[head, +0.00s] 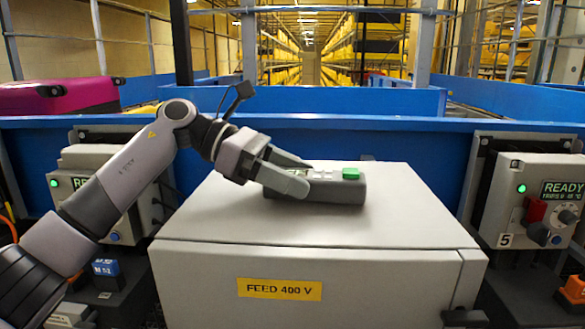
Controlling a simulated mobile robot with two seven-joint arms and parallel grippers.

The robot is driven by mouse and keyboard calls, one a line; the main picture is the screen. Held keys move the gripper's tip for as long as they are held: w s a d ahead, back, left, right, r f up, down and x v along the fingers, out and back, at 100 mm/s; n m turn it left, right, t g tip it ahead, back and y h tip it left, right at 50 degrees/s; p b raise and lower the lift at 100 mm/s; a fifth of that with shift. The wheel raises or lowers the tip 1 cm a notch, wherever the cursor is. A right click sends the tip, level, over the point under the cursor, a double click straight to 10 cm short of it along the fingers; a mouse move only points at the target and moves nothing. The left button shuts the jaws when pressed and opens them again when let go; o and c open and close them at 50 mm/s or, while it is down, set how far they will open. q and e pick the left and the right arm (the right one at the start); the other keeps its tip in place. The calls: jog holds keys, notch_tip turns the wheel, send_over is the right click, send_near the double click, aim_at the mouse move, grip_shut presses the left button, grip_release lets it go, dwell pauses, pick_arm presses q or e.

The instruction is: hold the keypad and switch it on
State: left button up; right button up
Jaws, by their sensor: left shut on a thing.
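The keypad (340,192) is a dark grey block with pale keys and a green button (351,174) at its right end. It lies on top of the grey cabinet (400,218), which has a yellow "FEED 400 V" label. My left gripper (300,177) comes in from the left and is shut on the keypad's left end. Its fingers hide that end. The green button is uncovered. My right gripper does not show.
A panel (520,200) with a "READY" display, a green light and a red part stands at the right. A similar panel (85,185) is partly hidden behind my left arm. A pink suitcase (60,97) lies behind, beyond the blue rail. The cabinet top is otherwise clear.

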pick_arm(q)
jog(key=shift+f, duration=0.2)
dwell(0.3)
jog(key=shift+f, duration=0.25)
jog(key=o, duration=1)
jog(key=c, duration=1)
